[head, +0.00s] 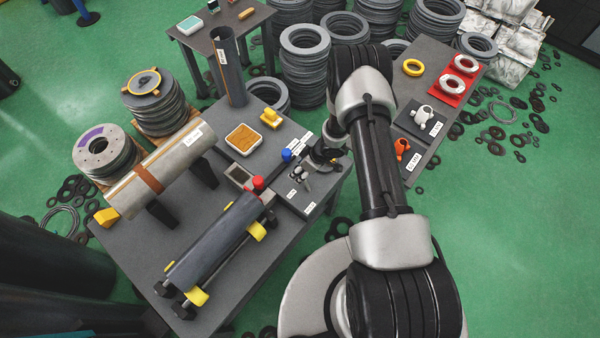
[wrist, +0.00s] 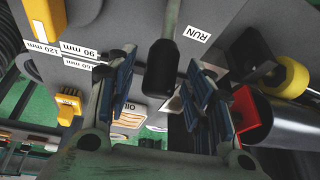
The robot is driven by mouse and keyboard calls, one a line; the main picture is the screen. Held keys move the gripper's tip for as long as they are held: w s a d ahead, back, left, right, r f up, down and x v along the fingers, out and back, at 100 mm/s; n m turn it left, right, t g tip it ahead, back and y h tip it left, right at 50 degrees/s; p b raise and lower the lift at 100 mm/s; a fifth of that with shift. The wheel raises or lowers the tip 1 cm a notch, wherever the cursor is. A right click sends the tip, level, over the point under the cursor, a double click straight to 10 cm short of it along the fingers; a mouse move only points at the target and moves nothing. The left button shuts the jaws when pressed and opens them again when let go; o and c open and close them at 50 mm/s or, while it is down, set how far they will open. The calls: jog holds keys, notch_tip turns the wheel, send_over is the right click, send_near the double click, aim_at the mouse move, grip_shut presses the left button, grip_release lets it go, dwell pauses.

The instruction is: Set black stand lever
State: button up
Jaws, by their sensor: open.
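The black stand lever (wrist: 160,68) shows in the wrist view as a rounded black grip on a grey rod. It lies between my fingers, with gaps visible on both sides. My gripper (wrist: 161,92) is open, its blue-padded fingers left and right of the grip. In the head view my gripper (head: 325,157) is over the right end of the table, and it hides the lever there. A RUN label (wrist: 197,33) is on the grey panel to the right of the rod. Whether the pads touch the grip is not clear.
A red knob (head: 258,182) and a blue knob (head: 286,155) stand left of my gripper. A dark cylinder (head: 215,240) rests on yellow rollers at the table's front. In the wrist view, a red part (wrist: 246,112) is close beside my right finger.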

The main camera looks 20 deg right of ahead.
jog(key=shift+w+a+f, duration=0.15)
jog(key=shift+a+f, duration=0.05)
jog(key=shift+f, duration=0.35)
jog(key=shift+c, duration=0.6)
grip_shut()
